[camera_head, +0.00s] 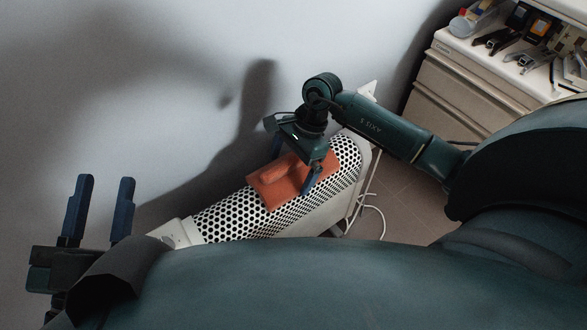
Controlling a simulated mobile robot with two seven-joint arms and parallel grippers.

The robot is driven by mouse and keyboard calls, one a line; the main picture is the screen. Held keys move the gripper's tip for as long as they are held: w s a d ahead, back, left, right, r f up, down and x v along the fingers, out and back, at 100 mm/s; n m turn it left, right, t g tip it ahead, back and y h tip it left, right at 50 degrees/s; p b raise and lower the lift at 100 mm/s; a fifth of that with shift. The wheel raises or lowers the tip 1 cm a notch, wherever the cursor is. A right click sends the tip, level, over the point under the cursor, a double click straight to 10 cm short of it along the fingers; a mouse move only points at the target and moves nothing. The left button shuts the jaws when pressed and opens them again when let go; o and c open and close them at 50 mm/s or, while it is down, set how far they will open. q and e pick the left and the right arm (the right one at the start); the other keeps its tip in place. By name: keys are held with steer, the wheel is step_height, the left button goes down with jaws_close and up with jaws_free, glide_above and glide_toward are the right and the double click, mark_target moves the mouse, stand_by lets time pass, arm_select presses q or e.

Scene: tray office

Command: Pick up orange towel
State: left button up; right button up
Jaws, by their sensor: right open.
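The orange towel (268,188) lies on top of a white perforated unit (226,213), with a raised fold along its middle. My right gripper (295,168) is directly at the towel, its fingers apart. One blue finger shows at the towel's right part, and the other is at its far edge. I cannot tell whether the fingers touch the cloth. Part of the towel is hidden by this gripper. My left gripper (99,207) is at the lower left, well away from the towel, with its two blue fingers apart and nothing between them.
The perforated unit stands along a plain wall (150,80). A white cable (376,215) hangs near its right end, over a tiled floor (408,210). A drawer cabinet (450,100) at the upper right carries several tools and small items.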

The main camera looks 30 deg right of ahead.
steer(key=shift+c, duration=0.4)
steer(key=c, duration=0.6)
steer(key=shift+r, duration=0.15)
